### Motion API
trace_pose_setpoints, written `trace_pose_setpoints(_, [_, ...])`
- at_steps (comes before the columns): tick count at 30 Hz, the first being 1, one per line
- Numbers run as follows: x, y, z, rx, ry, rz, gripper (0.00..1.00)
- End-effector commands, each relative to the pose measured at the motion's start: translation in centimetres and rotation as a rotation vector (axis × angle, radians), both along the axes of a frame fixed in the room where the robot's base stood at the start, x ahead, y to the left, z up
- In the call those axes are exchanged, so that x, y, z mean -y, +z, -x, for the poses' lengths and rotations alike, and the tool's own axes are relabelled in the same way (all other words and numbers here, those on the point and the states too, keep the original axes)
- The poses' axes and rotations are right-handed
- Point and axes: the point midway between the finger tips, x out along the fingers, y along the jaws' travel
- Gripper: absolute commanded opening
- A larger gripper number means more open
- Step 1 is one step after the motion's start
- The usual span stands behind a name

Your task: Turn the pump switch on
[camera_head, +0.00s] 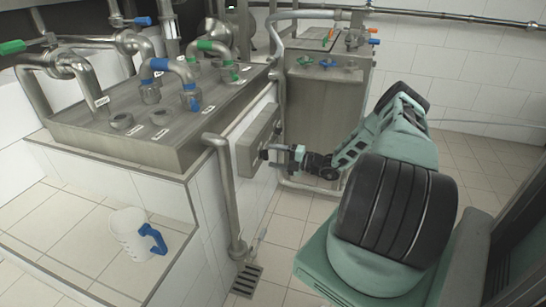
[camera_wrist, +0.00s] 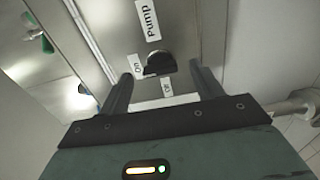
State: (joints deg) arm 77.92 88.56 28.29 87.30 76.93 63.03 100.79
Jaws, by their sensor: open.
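The pump switch (camera_wrist: 159,64) is a black knob on a grey metal panel in the wrist view. The "Pump" label (camera_wrist: 148,19) is above it, the "On" label (camera_wrist: 136,66) to its left and the "Off" label (camera_wrist: 167,88) just below it. I cannot tell clearly which label the knob points to. My gripper (camera_wrist: 161,71) is open, its fingertips to the left and right of the knob, with no clear contact. In the head view my gripper (camera_head: 270,152) is at the grey switch box (camera_head: 246,154) on the tiled wall and hides part of its front.
A steel counter (camera_head: 175,135) with pipes and valves stands at the left. A white jug with a blue handle (camera_head: 130,234) stands on the tiled ledge. A vertical pipe (camera_head: 230,200) runs left of the switch box. A steel cabinet (camera_head: 322,110) stands behind my gripper.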

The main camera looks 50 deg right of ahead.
Motion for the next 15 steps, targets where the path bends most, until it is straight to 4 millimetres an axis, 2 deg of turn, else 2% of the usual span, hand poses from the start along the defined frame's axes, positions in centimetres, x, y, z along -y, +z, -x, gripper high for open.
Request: trace_pose_setpoints(15, [4.6, 0.0, 10.8, -0.001, -0.005, 0.000, 0.65])
